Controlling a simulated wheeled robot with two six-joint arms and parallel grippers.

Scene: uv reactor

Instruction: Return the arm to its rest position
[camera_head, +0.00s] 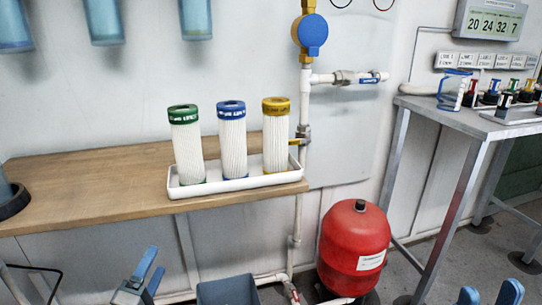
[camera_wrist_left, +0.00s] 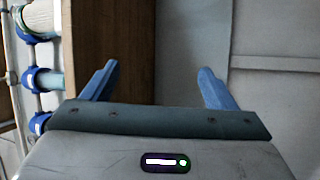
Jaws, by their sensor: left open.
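My left gripper (camera_head: 153,262) is low in the head view, in front of the wooden bench and left of a grey bin. In the left wrist view its two blue fingers (camera_wrist_left: 156,80) stand wide apart with nothing between them. My right gripper (camera_head: 490,290) shows only as two blue fingertips at the bottom right edge of the head view. They are apart with nothing seen between them. The rest of both arms is mostly out of view.
A wooden bench (camera_head: 95,205) holds a white tray (camera_head: 240,184) with green-, blue- and yellow-capped filters. A grey bin (camera_head: 228,291) and a red tank (camera_head: 353,245) stand below, near white pipes. A metal table (camera_head: 470,128) is at right. Blue housings (camera_wrist_left: 38,80) show in the wrist view.

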